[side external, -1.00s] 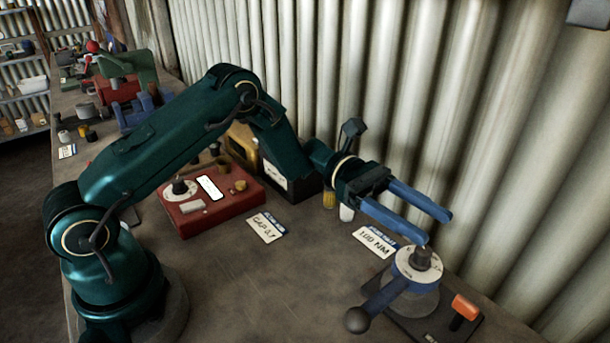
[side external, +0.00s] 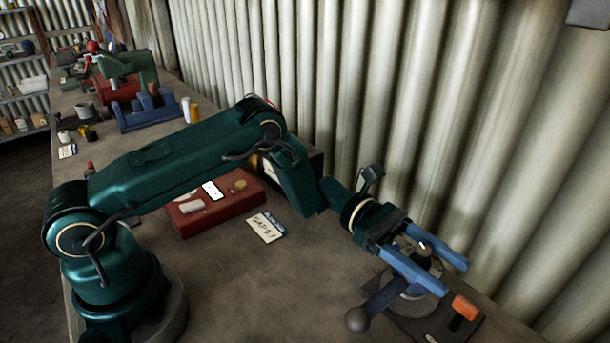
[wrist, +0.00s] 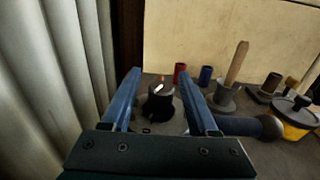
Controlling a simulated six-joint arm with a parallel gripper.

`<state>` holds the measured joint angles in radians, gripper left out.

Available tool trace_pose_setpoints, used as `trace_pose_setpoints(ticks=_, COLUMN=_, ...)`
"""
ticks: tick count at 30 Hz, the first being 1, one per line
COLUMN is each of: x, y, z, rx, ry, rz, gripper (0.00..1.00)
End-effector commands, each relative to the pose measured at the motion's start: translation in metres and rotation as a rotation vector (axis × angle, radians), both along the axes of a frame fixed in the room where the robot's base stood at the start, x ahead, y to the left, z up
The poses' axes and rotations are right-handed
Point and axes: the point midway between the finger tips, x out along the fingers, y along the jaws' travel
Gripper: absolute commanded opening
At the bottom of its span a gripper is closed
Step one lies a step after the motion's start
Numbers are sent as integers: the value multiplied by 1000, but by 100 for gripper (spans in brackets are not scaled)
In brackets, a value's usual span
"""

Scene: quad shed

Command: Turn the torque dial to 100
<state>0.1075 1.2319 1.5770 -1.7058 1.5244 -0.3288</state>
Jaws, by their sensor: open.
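The torque dial's dark knob (wrist: 159,103) stands on a round pale plate, with a light pointer mark on its top. In the wrist view my gripper (wrist: 163,76) has one finger on each side of the knob, with gaps showing. I cannot read the dial's scale. The 100 NM card is hidden behind my arm.
A lever with a dark ball end (side external: 358,319) sticks out from the dial's base, and an orange switch (side external: 466,307) sits to its right. The corrugated wall (side external: 480,150) is close behind. A red box (side external: 213,209) and a GAP card (side external: 266,227) lie to the left.

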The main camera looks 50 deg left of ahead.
Motion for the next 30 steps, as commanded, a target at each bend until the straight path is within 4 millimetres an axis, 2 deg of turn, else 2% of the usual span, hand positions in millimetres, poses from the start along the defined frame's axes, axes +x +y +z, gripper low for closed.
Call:
trace_pose_setpoints(ticks=9, x=0, y=-5, z=0, rx=0, ry=1, rz=1, gripper=60)
trace_pose_setpoints(ticks=10, x=0, y=-5, z=0, rx=0, ry=1, rz=1, gripper=56)
trace_pose_setpoints(ticks=14, x=0, y=-5, z=0, rx=0, ry=1, rz=1, gripper=6)
trace_pose_setpoints(ticks=15, x=0, y=-5, z=0, rx=0, ry=1, rz=1, gripper=0)
trace_pose_setpoints(ticks=23, x=0, y=-5, z=0, rx=-4, ry=-1, rz=-26, gripper=0)
trace_pose_setpoints(ticks=30, x=-3, y=-5, z=0, rx=-6, ry=-4, rz=-142, gripper=0)
